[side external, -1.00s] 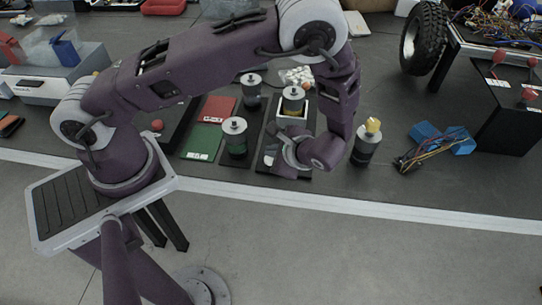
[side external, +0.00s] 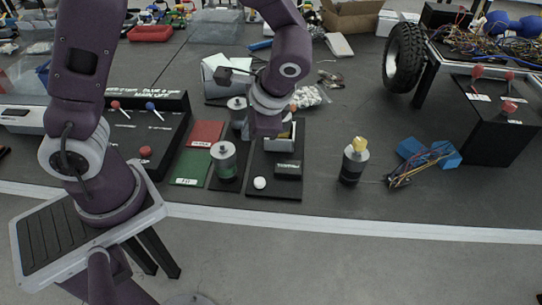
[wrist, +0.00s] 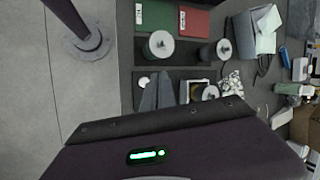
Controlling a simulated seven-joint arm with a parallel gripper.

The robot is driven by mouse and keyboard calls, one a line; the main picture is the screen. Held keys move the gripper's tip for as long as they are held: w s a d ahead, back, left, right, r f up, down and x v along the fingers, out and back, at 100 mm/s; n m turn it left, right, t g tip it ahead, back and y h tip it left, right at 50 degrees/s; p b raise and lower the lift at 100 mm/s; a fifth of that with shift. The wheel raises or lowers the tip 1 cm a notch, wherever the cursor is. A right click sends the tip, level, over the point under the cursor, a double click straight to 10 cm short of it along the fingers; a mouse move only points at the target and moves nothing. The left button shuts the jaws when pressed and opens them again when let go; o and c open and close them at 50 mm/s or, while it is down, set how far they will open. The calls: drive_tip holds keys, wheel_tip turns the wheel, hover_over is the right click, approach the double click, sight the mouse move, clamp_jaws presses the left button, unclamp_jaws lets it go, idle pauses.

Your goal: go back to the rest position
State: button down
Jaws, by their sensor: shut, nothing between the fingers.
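My arm is raised, and its wrist (side external: 266,100) hangs above the black board (side external: 262,191). The side view does not show my fingertips clearly. In the wrist view, my gripper (wrist: 158,90) shows as two grey fingers close together, shut and empty, over the board. A small white ball (side external: 260,183) and a black labelled block (side external: 288,170) rest on the board. A small open box (side external: 282,146) behind them is partly hidden by my wrist.
A motor-like cylinder (side external: 224,160) stands left of the board, beside green (side external: 190,168) and red (side external: 206,133) plates. A wheel (side external: 405,57) stands behind.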

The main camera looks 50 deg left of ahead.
drive_tip(key=s+d+r+n+t+h, duration=0.1)
drive_tip(key=s+r+n+t+h, duration=0.4)
drive_tip(key=s+r, duration=0.9)
drive_tip(key=shift+d+r+n+t+h, duration=0.25)
drive_tip(key=shift+r+n+t+h, duration=0.15)
drive_tip(key=shift+r, duration=0.1)
idle(1.0)
